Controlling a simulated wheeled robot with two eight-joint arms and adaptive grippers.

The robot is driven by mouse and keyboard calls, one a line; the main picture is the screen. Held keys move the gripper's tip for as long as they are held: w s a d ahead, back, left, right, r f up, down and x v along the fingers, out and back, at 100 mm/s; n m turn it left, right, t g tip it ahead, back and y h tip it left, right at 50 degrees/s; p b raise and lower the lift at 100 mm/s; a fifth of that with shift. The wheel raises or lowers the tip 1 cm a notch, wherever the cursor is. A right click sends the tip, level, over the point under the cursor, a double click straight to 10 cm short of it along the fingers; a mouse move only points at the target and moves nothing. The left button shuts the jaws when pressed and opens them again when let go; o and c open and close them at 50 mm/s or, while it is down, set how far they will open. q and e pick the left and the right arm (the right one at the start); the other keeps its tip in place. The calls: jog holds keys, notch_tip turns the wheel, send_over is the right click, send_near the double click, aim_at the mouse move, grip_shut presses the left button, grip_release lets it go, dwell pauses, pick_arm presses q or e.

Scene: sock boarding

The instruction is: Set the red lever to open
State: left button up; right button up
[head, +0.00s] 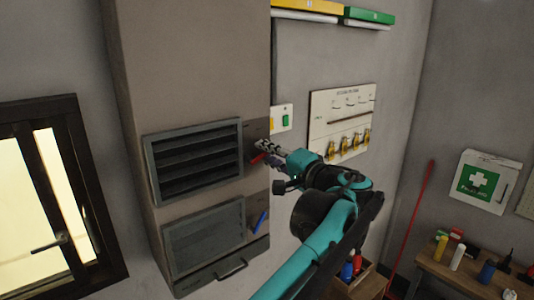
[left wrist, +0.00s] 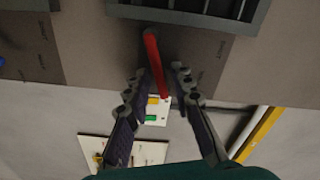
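The red lever (head: 257,157) sits on a dark plate (head: 255,137) just right of the upper louvred vent (head: 197,160). That vent's slats show dark gaps between them. My left gripper (head: 264,149) is at the lever, its fingers pointing at the panel. In the left wrist view the red lever (left wrist: 155,65) runs between the fingertips of the open left gripper (left wrist: 158,76), with visible gaps on both sides. I cannot tell any contact. My right gripper is in neither view.
Below is a second vent (head: 204,238) with flat slats and a blue lever (head: 260,222) at its right. A small plate with yellow and green switches (head: 283,118) and a board with brass hooks (head: 343,122) are on the wall behind. A dark-framed window (head: 55,195) is at left.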

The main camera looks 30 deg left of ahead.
pick_arm(q)
jog(key=v, duration=1.2)
jog(key=shift+w, duration=0.1)
jog(key=s+a+f+h+b, duration=0.2)
jog(key=f+b, duration=0.3)
jog(key=f, duration=0.6)
jog(key=s+a+f+m+g+h+b, duration=0.1)
jog(key=s+a+f+h+b, duration=0.3)
jog(key=f, duration=0.7)
jog(key=s+d+f+h+b, duration=0.1)
jog(key=f+b, duration=0.5)
jog(key=f, duration=0.5)
jog(key=s+d+f+h+b, duration=0.3)
jog(key=f+b, duration=0.3)
jog(key=f, duration=0.6)
jog(key=s+d+f+n+h+b, duration=0.1)
jog(key=f+b, duration=0.5)
jog(key=f, duration=0.7)
jog(key=s+d+f+t+h+b, duration=0.1)
jog(key=s+d+f+h+b, duration=0.3)
jog(key=f, duration=0.9)
jog(key=shift+s+d+n+h+b, duration=0.4)
jog(key=shift+h+b, duration=0.4)
jog(key=shift+b, duration=0.45)
jog(key=shift+f, duration=0.2)
